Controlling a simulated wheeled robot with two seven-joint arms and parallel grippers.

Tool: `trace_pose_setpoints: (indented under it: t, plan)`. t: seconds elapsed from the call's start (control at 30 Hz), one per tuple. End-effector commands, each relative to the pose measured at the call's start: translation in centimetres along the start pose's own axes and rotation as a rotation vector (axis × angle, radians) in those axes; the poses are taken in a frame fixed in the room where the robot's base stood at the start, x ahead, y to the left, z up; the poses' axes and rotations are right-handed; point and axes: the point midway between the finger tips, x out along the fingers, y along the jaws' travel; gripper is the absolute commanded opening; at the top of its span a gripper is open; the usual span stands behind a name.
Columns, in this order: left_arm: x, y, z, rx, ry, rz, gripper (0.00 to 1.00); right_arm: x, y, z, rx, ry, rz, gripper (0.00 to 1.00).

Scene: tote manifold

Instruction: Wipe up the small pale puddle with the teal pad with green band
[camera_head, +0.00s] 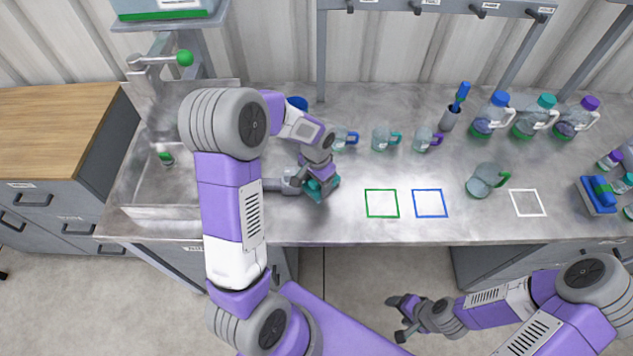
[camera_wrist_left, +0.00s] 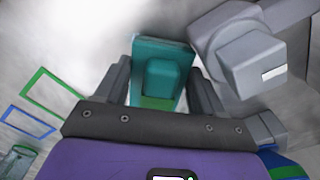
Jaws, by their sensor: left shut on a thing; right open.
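The teal pad (camera_head: 330,184) is at the left part of the metal counter, right of the sink. In the left wrist view the teal pad (camera_wrist_left: 162,58) shows its raised grip and a green band at its near end. My left gripper (camera_head: 318,184) is shut on the pad's grip, with a finger on each side, and hides part of it in the head view. The pad is at the counter surface; I cannot tell if it touches. The small pale puddle cannot be told from the shiny metal. My right gripper (camera_head: 402,319) is open and empty, low in front of the counter.
A sink (camera_head: 165,190) lies to the left. Outlined squares, green (camera_head: 382,217), blue (camera_head: 430,216) and white, mark the counter. Bottles (camera_head: 535,115) and a blue pad (camera_head: 597,196) are at right.

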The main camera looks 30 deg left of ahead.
Motion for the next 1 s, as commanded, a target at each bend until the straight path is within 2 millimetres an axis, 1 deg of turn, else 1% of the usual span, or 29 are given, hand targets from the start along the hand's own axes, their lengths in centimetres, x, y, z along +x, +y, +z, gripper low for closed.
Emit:
trace_pose_setpoints:
  t: [0.03,0.2,0.37,0.6,0.73,0.87,1.0]
  plan:
    - [0.1,0.0,-0.1,-0.003,-0.007,-0.005,0.20,0.0,0.0,0.0,0.000,0.000,0.000,0.67]
    - [0.1,1.2,-1.1,0.001,-0.005,-0.002,0.20,0.1,0.0,0.0,0.000,0.000,0.000,0.67]
    - [0.1,1.4,-1.1,0.001,-0.004,0.000,0.20,0.1,0.1,0.0,0.000,0.000,0.000,0.67]
    - [0.4,2.5,0.0,0.003,-0.002,0.001,0.20,0.7,0.3,0.0,0.000,0.000,0.000,0.67]
    - [0.4,2.7,0.5,0.000,-0.002,0.002,0.20,0.8,0.3,0.0,0.000,0.000,0.000,0.67]
    - [0.4,2.4,0.8,-0.002,-0.003,0.002,0.20,0.7,0.3,0.0,0.000,0.000,0.000,0.67]
    - [0.4,1.6,1.6,-0.003,-0.005,0.002,0.20,0.7,0.3,0.0,0.000,0.000,0.000,0.67]
